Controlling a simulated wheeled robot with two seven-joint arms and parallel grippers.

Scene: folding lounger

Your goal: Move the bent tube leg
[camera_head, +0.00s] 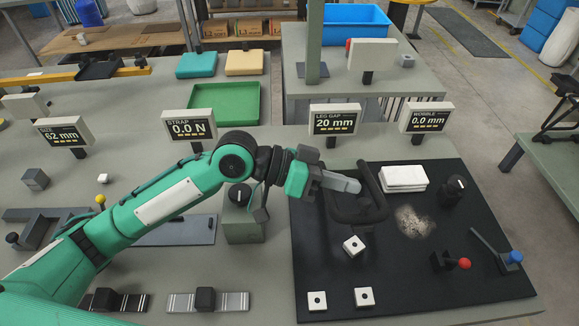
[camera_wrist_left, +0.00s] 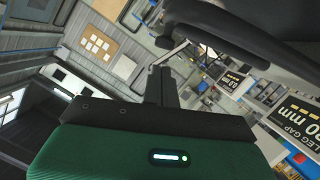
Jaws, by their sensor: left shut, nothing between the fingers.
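The bent tube leg (camera_head: 376,213) is a dark, curved tube on the black mat (camera_head: 470,285), right of centre in the head view. My left gripper (camera_head: 352,185) reaches in from the left with its grey fingers shut and empty. The fingertips overlap the upper part of the tube's loop in the picture; I cannot tell whether they touch it. Part of the tube is hidden behind the fingers. My right gripper is not in view.
White cubes (camera_head: 354,246) with dark dots lie on the mat. A white stack (camera_head: 403,178), a dark knob (camera_head: 453,190), a red-tipped part (camera_head: 463,263) and a blue-tipped lever (camera_head: 514,257) stand to the right. The leg gap display (camera_head: 335,119) reads 20 mm.

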